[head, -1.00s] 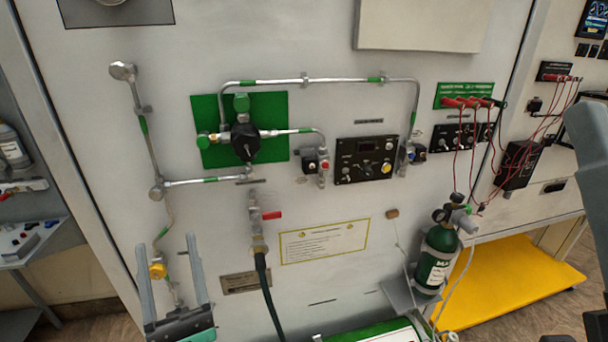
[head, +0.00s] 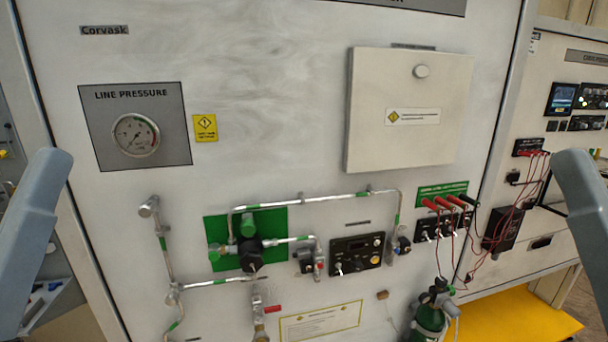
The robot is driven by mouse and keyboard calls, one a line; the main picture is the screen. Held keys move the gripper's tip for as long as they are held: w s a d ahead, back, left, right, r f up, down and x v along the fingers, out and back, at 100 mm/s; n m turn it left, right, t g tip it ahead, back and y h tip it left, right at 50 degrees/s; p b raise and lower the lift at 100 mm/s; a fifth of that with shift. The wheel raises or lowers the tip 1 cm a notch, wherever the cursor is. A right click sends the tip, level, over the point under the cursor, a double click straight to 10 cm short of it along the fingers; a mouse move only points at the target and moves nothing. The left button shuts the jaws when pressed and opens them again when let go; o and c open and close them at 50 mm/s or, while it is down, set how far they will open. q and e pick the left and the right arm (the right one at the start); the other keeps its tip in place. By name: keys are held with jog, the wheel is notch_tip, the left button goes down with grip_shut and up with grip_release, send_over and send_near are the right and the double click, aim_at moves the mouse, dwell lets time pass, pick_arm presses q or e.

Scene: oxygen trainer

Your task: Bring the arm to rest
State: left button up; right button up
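Neither gripper shows in the head view. Only grey-blue parts of my arms stand at the left and right edges, both apart from the panel in the picture. Whether the grippers are open or shut is hidden. The oxygen trainer panel (head: 270,110) faces me, with a line pressure gauge (head: 135,135) at upper left. Below it, a regulator (head: 250,252) sits on a green plate (head: 216,229) among metal pipes. A black control box (head: 357,254) is to its right.
A closed white cabinet (head: 405,150) projects from the upper right of the panel. Red cables (head: 447,202) plug in below it. A green gas cylinder (head: 429,322) stands at lower right beside a yellow platform (head: 520,318). A valve with a red handle (head: 272,309) is at the bottom.

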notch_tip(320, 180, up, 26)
jog(key=p, duration=2.2)
